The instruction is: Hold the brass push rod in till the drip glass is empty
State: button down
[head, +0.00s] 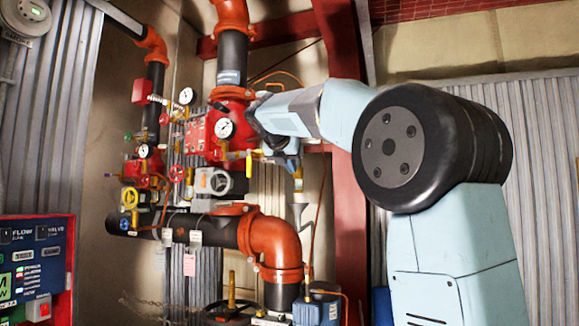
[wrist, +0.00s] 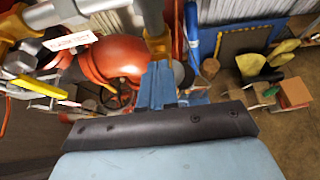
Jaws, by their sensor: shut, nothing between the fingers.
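My gripper (head: 297,182) hangs in front of the red valve assembly, its fingers pointing down, shut and empty. In the wrist view its blue fingers (wrist: 157,86) are together, with the orange pipe elbow behind them to the left. A small brass-coloured horizontal fitting (head: 237,155) shows left of my gripper in the head view, beside a yellow lever (head: 249,163); I cannot tell if this is the push rod. The yellow lever also shows at the left of the wrist view (wrist: 40,88), apart from the fingers. I cannot make out the drip glass or its level.
The orange elbow (head: 277,238) and dark horizontal pipe (head: 180,226) lie below my gripper. Pressure gauges (head: 225,128) and red valves stand left. A grey funnel shape (head: 297,213) is just under the fingers. A red steel column (head: 347,190) stands behind my arm. A control panel (head: 38,268) is at lower left.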

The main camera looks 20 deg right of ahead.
jog(key=shift+d+f, duration=0.2)
jog(key=a+f+v, duration=0.1)
jog(key=v, duration=1.2)
jog(key=shift+s, duration=0.5)
jog(key=shift+a+f, duration=0.1)
jog(key=shift+f, duration=0.05)
jog(key=s+d+f+m+g+y, duration=0.1)
jog(key=s+d+f+m+y, duration=0.1)
jog(key=s+f+m, duration=0.7)
jog(key=s+d+f+m+g+y, duration=0.1)
jog(key=s+d+f+m+y, duration=0.1)
jog(key=s+f+m, duration=0.8)
jog(key=s+d+f+m+g+y, duration=0.2)
jog(key=s+f+m, duration=0.7)
jog(key=f, duration=1.3)
jog(key=shift+s+f+m+y, duration=0.4)
jog(key=shift+s+y, duration=0.1)
jog(key=shift+s, duration=0.15)
